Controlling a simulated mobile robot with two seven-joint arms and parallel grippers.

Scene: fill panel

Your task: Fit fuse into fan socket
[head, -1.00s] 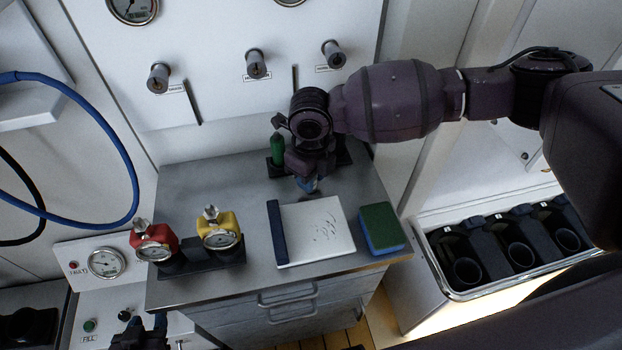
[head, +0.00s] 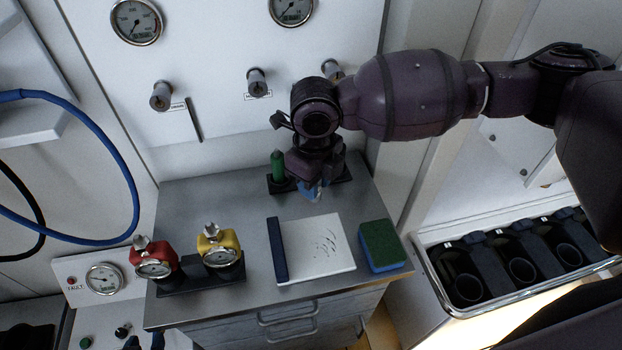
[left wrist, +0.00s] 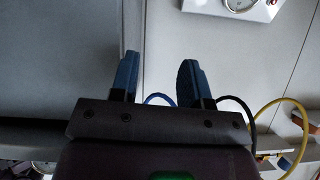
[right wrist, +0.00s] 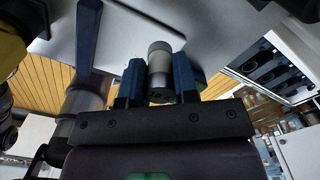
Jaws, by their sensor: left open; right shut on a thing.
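My right gripper (head: 312,190) is over the back of the metal counter, in front of a dark holder. In the right wrist view its blue fingers (right wrist: 158,82) are shut on a short grey cylinder with a dark end, which looks like the fuse (right wrist: 159,62). The fuse is hidden in the head view. My left gripper (left wrist: 156,82) is open and empty beside a pale panel. Only its tip shows at the bottom left of the head view. I cannot make out the fan socket in any view.
A green cylinder (head: 278,168) stands in the dark holder. The counter (head: 215,195) also bears red (head: 152,258) and yellow (head: 220,246) gauge valves, a white notebook (head: 310,262) and a green-blue sponge (head: 380,246).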

